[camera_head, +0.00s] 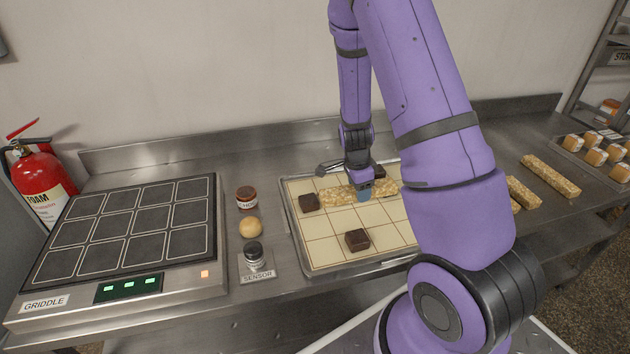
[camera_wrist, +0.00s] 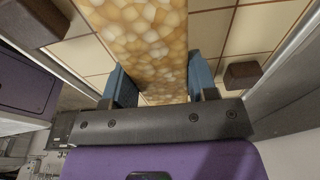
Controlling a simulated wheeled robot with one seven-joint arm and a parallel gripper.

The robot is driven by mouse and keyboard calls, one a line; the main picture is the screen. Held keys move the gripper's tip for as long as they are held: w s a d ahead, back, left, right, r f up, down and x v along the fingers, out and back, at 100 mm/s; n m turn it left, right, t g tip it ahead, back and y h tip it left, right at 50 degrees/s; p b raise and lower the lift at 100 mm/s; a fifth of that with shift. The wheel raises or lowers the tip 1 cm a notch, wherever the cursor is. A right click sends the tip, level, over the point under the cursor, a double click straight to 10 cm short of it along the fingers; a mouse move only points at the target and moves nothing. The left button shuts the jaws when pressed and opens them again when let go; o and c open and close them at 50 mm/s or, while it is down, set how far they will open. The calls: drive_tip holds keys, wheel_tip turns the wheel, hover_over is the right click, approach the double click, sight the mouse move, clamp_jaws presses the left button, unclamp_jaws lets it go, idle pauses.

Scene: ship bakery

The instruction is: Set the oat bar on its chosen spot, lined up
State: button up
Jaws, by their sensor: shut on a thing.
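An oat bar (camera_head: 331,196), long and golden with pale lumps, lies across the far part of a cream gridded tray (camera_head: 325,256). My gripper (camera_head: 362,193) is over the tray and shut on the bar, a finger showing blue at its near side. In the wrist view the oat bar (camera_wrist: 148,45) runs between the two blue fingertips (camera_wrist: 158,85), which sit on either side of it. The bar looks roughly along the tray's rows. I cannot tell whether its underside touches the tray. My arm hides the tray's right part.
Dark brown blocks stand on the tray: one at the left (camera_head: 309,202), one in front (camera_head: 357,240), one behind my gripper (camera_head: 379,171). More oat bars (camera_head: 550,176) lie at the right.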

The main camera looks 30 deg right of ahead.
hover_over(329, 184)
drive_tip(key=shift+a+f, duration=0.25)
drive_tip(key=shift+f, duration=2.15)
drive_tip(key=o, duration=1)
drive_tip(key=shift+f, duration=0.1)
